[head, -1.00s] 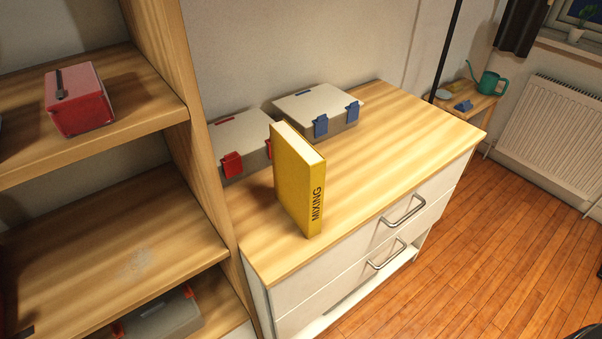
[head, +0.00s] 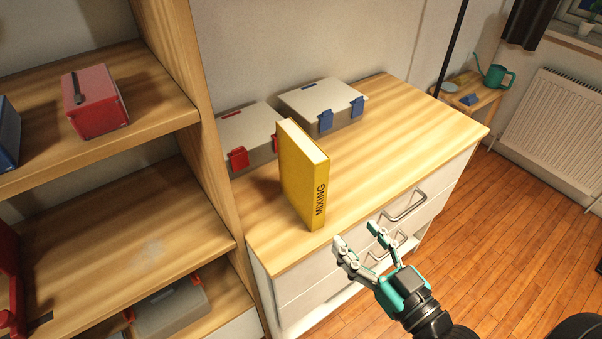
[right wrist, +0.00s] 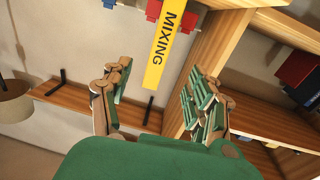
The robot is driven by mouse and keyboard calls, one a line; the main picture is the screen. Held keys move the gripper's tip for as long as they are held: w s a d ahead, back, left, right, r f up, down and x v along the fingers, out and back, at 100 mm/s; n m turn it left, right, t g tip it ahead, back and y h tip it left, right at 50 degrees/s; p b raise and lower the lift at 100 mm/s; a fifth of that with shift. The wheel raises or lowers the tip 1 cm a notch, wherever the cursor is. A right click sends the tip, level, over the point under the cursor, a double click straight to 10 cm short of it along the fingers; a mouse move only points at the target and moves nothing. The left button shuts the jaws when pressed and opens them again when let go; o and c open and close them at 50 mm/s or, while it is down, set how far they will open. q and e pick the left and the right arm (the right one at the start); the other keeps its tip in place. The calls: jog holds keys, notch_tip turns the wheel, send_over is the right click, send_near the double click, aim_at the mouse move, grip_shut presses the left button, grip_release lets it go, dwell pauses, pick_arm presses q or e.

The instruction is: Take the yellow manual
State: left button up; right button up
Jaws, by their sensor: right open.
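The yellow manual (head: 302,178) stands upright on the wooden top of the drawer cabinet (head: 400,130), its spine marked MIXING facing me. It also shows in the right wrist view, where its spine (right wrist: 169,45) is at the top centre, beyond the fingers. My right gripper (head: 358,236) is open and empty, in front of the cabinet, below and to the right of the manual and apart from it. In the right wrist view its two fingers (right wrist: 155,100) are spread wide. My left gripper is not in view.
A case with red latches (head: 248,135) and one with blue latches (head: 322,105) lie behind the manual. A shelf unit (head: 180,70) with a red box (head: 95,100) stands at left. A watering can (head: 494,75) is on a small table at right. The cabinet top's right part is clear.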

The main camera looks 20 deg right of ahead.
aim_at(321, 194)
jog(key=p+x, duration=0.2)
jog(key=x, duration=0.9)
jog(key=shift+w+r+p, duration=0.1)
jog(key=shift+w+p, duration=0.15)
jog(key=shift+p, duration=0.1)
jog(key=x, duration=0.3)
jog(key=p+x, duration=0.1)
jog(key=x, duration=0.1)
jog(key=shift+w+a+f, duration=0.25)
jog(key=shift+w, duration=0.1)
grip_shut()
jog(key=shift+r, duration=0.1)
